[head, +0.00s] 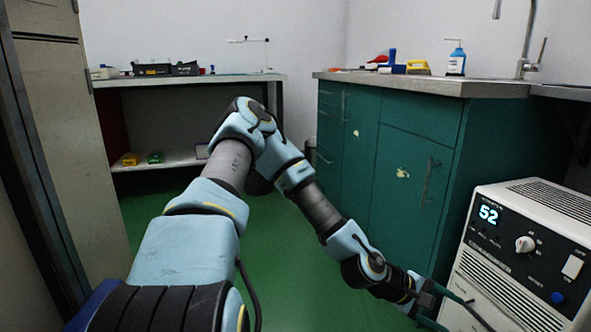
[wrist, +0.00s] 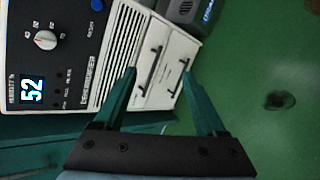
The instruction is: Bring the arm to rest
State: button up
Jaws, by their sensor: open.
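My arm reaches forward from the bottom left of the head view, bends at a high elbow and slopes down to the right. My gripper (head: 456,312) is at the end of it, low beside the front of a white dehumidifier (head: 532,314). In the wrist view my gripper (wrist: 159,72) has its two green fingers spread apart, with nothing between them. The dehumidifier (wrist: 112,62) lies beyond the fingers there, with a black control panel, a knob and a display reading 52. I cannot tell whether a finger touches it.
A green cabinet (head: 395,165) with a grey worktop (head: 400,84) stands behind my forearm. A bench (head: 190,80) with black trays is at the back left. A tall beige locker (head: 62,120) borders the left. Green floor (head: 290,290) is open below my arm.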

jog(key=w+a+m+t+y, duration=0.1)
jog(key=w+a+m+y, duration=0.25)
jog(key=a, duration=0.65)
jog(key=w+a+m+y, duration=0.2)
jog(key=w+a+y, duration=0.15)
jog(key=a, duration=0.65)
jog(key=s+a+r+t+y, duration=0.15)
jog(key=a+r+y, duration=0.25)
jog(key=a+r, duration=1.4)
notch_tip(320, 180, up, 34)
jog(key=a+p, duration=0.1)
jog(key=p, duration=3.5)
jog(key=shift+s+a+f, duration=0.2)
jog(key=shift+s, duration=0.15)
